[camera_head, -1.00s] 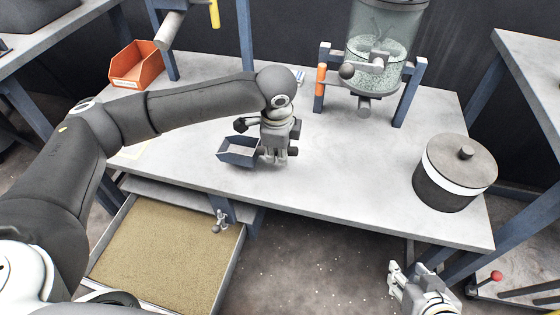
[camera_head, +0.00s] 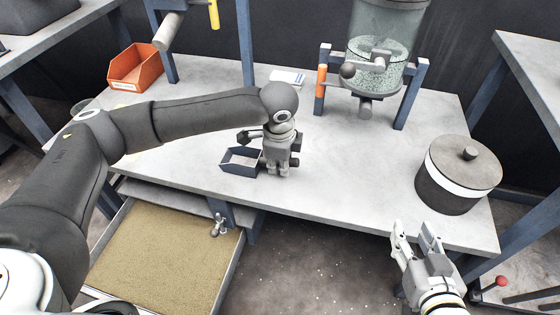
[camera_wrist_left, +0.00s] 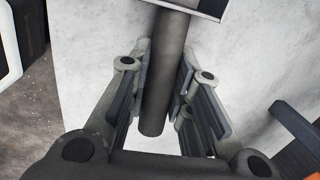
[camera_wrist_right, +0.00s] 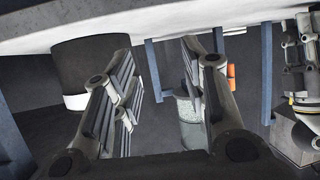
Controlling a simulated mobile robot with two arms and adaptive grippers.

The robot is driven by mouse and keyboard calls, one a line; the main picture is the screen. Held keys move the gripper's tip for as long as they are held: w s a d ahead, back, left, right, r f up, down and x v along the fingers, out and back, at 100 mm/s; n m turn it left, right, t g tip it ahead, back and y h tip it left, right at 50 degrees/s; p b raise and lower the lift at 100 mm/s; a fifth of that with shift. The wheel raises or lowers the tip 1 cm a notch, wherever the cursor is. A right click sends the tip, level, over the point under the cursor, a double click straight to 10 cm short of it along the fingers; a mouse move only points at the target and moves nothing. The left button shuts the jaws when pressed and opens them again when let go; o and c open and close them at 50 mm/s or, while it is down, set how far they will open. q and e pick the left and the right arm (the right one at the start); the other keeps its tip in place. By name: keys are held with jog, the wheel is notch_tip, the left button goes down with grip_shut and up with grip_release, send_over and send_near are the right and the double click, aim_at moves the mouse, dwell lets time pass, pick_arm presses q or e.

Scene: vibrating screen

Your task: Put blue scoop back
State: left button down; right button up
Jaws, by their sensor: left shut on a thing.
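The blue scoop (camera_head: 240,160) is an open dark-blue box with a grey inside, low over or on the near middle of the grey table; I cannot tell whether it touches. My left gripper (camera_head: 276,170) is shut on its handle, to the right of the box. In the left wrist view the round dark handle (camera_wrist_left: 165,75) runs between the fingers (camera_wrist_left: 165,100), and part of the box (camera_wrist_left: 205,8) shows at the top. My right gripper (camera_head: 418,232) is open and empty at the table's front right edge; its parted fingers (camera_wrist_right: 155,95) also show in the right wrist view.
An orange bin (camera_head: 136,66) stands at the back left and a white card (camera_head: 287,77) lies at the back. A glass hopper (camera_head: 385,50) in a blue frame stands behind, a lidded dark pot (camera_head: 455,178) at right. A sand-filled tray (camera_head: 165,250) is below the table's left front.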

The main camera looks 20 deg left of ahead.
pick_arm(q)
jog(key=c, duration=1.3)
grip_release()
pick_arm(e)
jog(key=shift+s+f, duration=0.15)
jog(key=shift+f, duration=0.15)
